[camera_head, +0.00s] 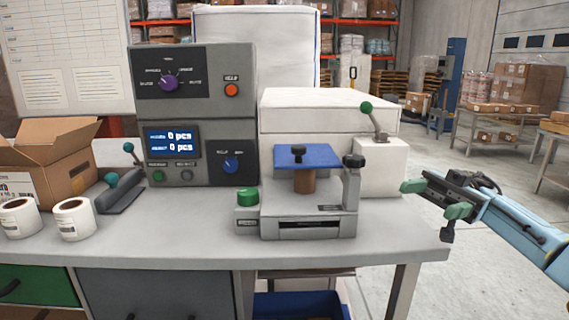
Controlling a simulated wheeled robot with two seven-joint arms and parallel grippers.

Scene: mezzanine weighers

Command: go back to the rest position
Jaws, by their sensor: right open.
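My right gripper (432,199) comes in from the right on a light blue arm. Its two green-tipped fingers are apart and nothing is between them. It is beside the right end of the grey bench (400,240), clear of the weigher. My left gripper is not in view. On the bench stands a small weigher (275,213) with a blue plate (325,157) on top, a brown cylinder (304,182) under the plate, and a green button (247,197) at its left.
A grey control box (204,131) with a screen and knobs stands behind. A white box (285,127) with a green-knobbed lever (373,115) is at its right. Label rolls (74,219), a lever tool (120,192) and an open carton (52,170) stand left.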

